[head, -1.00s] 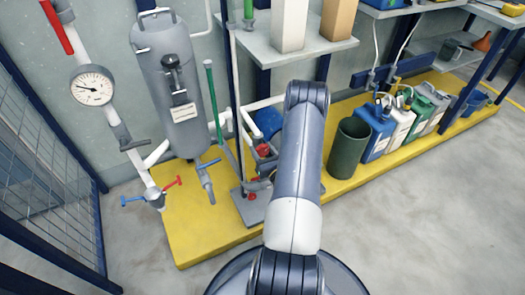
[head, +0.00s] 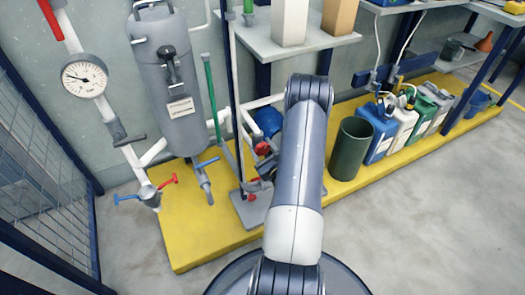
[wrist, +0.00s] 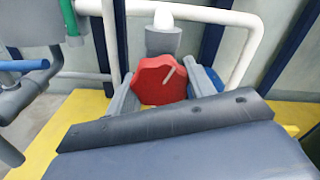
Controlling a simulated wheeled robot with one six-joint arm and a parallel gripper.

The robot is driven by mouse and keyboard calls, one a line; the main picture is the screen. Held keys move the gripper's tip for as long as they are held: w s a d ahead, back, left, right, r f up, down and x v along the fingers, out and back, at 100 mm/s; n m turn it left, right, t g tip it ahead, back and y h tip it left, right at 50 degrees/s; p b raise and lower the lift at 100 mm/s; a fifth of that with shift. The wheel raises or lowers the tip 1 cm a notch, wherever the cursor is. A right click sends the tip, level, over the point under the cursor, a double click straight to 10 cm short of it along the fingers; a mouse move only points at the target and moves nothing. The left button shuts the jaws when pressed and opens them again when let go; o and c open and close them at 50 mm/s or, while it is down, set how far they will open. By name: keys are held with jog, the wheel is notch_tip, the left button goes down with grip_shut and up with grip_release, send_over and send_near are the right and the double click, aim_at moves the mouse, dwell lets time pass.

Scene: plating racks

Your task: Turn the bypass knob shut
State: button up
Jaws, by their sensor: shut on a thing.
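A red faceted knob (wrist: 160,80) with a pale line on its face sits in front of a white pipe in the wrist view. The lower edge of the knob is hidden behind the dark gripper body. In the head view a red knob (head: 262,148) shows beside my arm; my fingers there are small and mostly hidden by the arm.
A grey tank (head: 170,90) and a pressure gauge (head: 84,78) stand at the left. Blue-handled (head: 207,161) and red-handled (head: 167,181) valves sit low nearby. A dark green bin (head: 350,148) and several jugs stand on the yellow platform (head: 200,240) to the right.

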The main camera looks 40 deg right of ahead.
dwell(0.4)
jog(key=o, duration=1)
jog(key=p+v, duration=0.2)
jog(key=v, duration=0.8)
jog(key=shift+s, duration=0.4)
